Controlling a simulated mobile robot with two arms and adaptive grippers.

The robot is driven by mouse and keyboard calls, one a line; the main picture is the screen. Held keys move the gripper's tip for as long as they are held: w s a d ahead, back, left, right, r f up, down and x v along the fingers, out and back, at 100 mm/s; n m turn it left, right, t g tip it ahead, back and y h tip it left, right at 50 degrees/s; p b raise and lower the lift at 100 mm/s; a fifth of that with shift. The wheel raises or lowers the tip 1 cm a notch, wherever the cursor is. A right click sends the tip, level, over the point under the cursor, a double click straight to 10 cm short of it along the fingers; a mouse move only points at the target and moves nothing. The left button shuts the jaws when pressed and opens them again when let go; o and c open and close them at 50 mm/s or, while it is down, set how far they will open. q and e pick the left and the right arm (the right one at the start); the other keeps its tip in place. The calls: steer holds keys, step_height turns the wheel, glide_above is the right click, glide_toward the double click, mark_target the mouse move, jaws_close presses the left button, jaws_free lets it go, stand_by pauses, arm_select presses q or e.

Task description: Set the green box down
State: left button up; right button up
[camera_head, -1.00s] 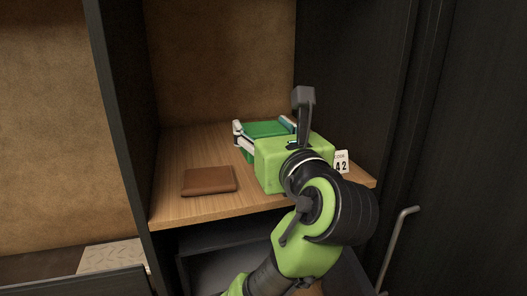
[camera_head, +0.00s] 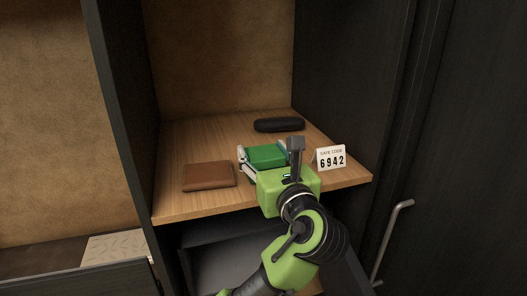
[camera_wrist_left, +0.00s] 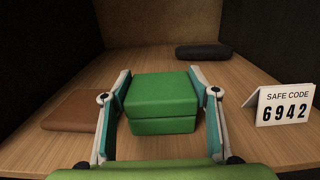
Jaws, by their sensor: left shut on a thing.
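The green box (camera_head: 267,156) is at the middle of the wooden shelf (camera_head: 185,148). It also shows in the left wrist view (camera_wrist_left: 161,100), between the two fingers, with its lid seam facing me. My left gripper (camera_head: 262,158) is shut on the box from the front, one finger along each side. The box looks level and is at or very near the shelf surface; its underside is hidden, so I cannot tell whether it touches. My right gripper is in neither view.
A brown wallet (camera_head: 208,176) lies left of the box. A black case (camera_head: 279,125) lies behind it. A white safe code card (camera_head: 331,158) reading 6942 stands at the right. Dark side walls bound the shelf; bare wood shows between the objects.

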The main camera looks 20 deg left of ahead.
arm_select(q)
steer(key=o, duration=1.2)
steer(key=shift+f, duration=0.1)
steer(key=shift+s+d, duration=0.15)
steer(key=shift+s, duration=0.05)
steer(key=shift+r+b+v, duration=0.2)
steer(key=shift+b+v, duration=1.85)
steer(key=shift+v, duration=3.7)
